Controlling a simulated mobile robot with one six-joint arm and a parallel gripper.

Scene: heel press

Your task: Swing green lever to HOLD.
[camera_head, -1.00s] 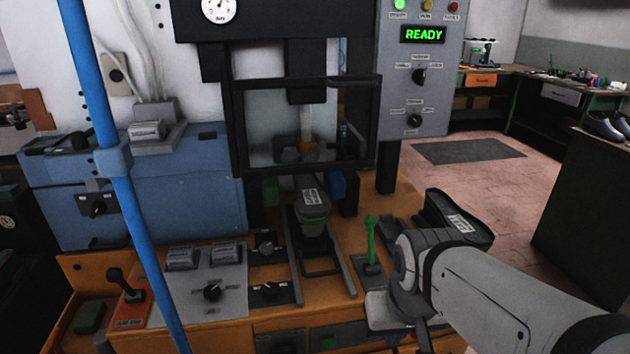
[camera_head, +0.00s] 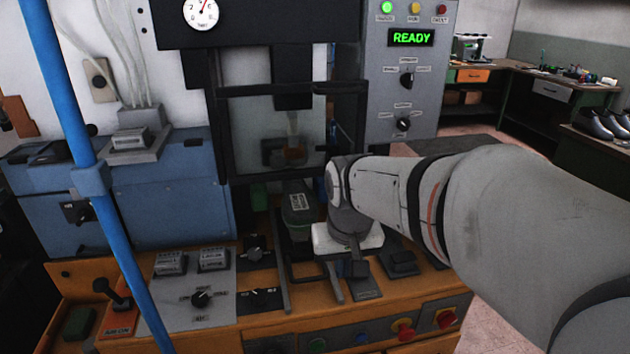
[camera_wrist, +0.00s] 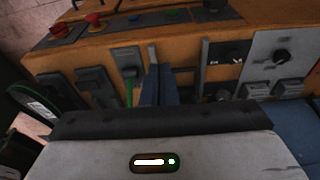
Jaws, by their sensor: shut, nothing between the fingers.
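The green lever (camera_wrist: 129,93) shows in the wrist view as a short green bar at its dark grey plate (camera_wrist: 128,63); its lower part is hidden by my gripper body. My gripper's fingers (camera_wrist: 160,82) are shut and empty, just right of the lever in that view. A small gap shows between them, though contact lower down is hidden. In the head view, my gripper (camera_head: 350,262) is low over the bench by the lever plate (camera_head: 366,291), and the lever itself is hidden behind it. I cannot read a HOLD mark.
A dark pedal-like block (camera_head: 401,262) is to the right. The panel reads READY (camera_head: 411,38). A blue post (camera_head: 90,180) stands left.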

